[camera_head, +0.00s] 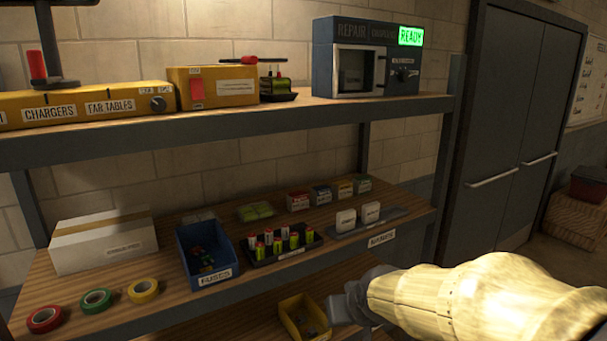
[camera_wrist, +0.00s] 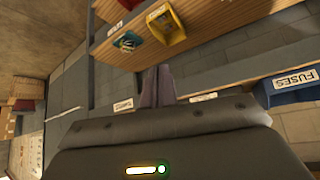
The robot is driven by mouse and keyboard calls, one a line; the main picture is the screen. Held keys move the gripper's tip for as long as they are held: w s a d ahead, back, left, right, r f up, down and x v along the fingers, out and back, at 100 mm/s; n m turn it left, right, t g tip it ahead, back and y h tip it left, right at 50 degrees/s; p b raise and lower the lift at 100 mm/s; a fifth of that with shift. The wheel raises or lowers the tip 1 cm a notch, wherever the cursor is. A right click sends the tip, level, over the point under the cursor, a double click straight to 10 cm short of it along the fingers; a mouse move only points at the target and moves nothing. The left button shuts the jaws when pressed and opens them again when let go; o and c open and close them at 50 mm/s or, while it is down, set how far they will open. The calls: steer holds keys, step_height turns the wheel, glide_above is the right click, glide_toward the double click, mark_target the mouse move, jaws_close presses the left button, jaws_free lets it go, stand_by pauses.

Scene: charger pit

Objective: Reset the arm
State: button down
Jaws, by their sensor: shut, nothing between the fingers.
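My gripper (camera_head: 345,308) is at the lower right in the head view, at the end of my pale yellow arm. It is in front of the shelf unit, close to the yellow bin on the lower shelf. In the wrist view the two dark fingers (camera_wrist: 158,84) are together with nothing between them. Whether the gripper touches the shelf cannot be told.
The middle shelf (camera_head: 75,293) holds tape rolls, a white box (camera_head: 103,243), a blue fuses bin (camera_head: 205,253) and a battery tray (camera_head: 283,245). A yellow bin (camera_head: 304,318) sits below. A repair machine (camera_head: 362,58) showing READY stands above. Grey doors (camera_head: 508,120) are right.

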steer(key=s+d+f+m+g+h, duration=0.1)
steer(key=s+d+f+g, duration=0.3)
steer(key=s+f, duration=0.7)
steer(key=d, duration=0.2)
steer(key=shift+s+d+f+m+g, duration=0.3)
steer(key=shift+m, duration=0.1)
